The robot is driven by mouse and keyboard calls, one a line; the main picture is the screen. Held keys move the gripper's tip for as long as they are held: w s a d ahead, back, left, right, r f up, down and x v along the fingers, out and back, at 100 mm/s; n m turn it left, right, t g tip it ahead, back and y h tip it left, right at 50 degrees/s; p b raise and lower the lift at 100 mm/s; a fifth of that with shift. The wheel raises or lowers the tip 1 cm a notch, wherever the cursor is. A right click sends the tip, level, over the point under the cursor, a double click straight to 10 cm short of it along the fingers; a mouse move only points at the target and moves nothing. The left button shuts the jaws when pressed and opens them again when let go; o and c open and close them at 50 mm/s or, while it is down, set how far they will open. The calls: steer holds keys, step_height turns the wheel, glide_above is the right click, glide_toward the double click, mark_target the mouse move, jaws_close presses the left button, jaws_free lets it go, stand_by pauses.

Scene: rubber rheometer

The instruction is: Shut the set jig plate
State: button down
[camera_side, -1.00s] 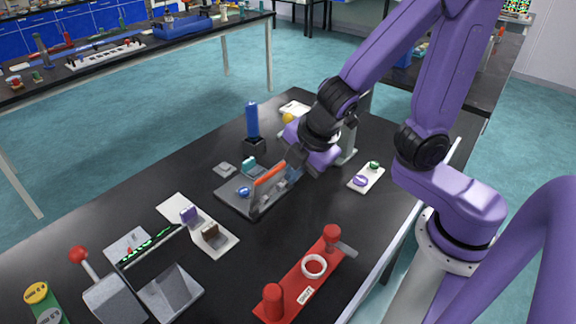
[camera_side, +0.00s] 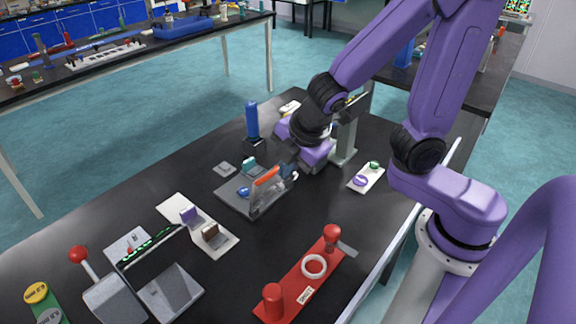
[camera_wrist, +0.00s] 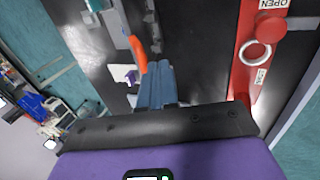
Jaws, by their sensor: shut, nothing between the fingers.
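The set jig appears to be the grey base (camera_side: 231,198) with an upright, tilted hinged plate (camera_side: 265,197) that has an orange strip or handle (camera_side: 266,176) on its top edge. A small blue round piece (camera_side: 244,193) lies on the base. My gripper (camera_side: 290,170) is shut and empty, just right of the orange part in the side view. In the wrist view the shut fingers (camera_wrist: 157,82) point past the orange part (camera_wrist: 138,52), close beside it. I cannot tell whether they touch it.
A blue bottle (camera_side: 252,120) stands behind the jig. A white card (camera_side: 217,240) with small blocks lies to the front left. A red board (camera_side: 296,291) with a white ring lies in front. A small white tray (camera_side: 367,178) is to the right. Black table lies clear between them.

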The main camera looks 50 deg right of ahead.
steer(key=shift+w, duration=0.15)
steer(key=shift+w+r+g, duration=0.35)
steer(key=shift+w+g, duration=0.25)
steer(key=shift+w, duration=0.2)
steer(key=shift+w+r+g, duration=0.3)
steer(key=shift+w+g, duration=0.3)
steer(key=shift+w, duration=0.2)
steer(key=w+f+g, duration=0.4)
steer(key=w+g, duration=0.2)
steer(key=w, duration=1.2)
steer(key=shift+w+f, duration=0.75)
steer(key=shift+f, duration=0.75)
steer(key=shift+w+f, duration=0.8)
steer(key=shift+f, duration=0.75)
steer(key=shift+w+f, duration=0.75)
steer(key=shift+f, duration=0.75)
